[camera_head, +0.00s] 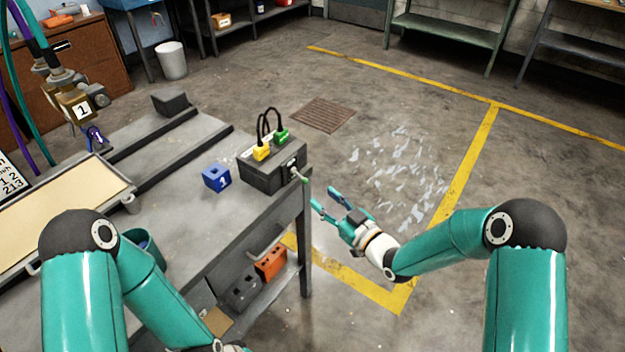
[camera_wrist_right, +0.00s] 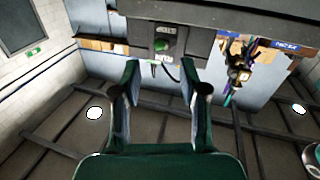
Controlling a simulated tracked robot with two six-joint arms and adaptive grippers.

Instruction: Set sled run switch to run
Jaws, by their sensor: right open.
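A dark grey control box (camera_head: 272,166) sits at the right end of the grey bench. My right gripper (camera_head: 322,196) is open and empty, just right of the bench, a little below and apart from the lever. In the wrist view, its fingers (camera_wrist_right: 159,68) stand either side below the knob. My left arm runs off the bottom edge, its gripper out of view.
The bench (camera_head: 190,230) has rails and a cream tray (camera_head: 60,215). Below are orange (camera_head: 270,262) and dark blocks. Floor to the right is free.

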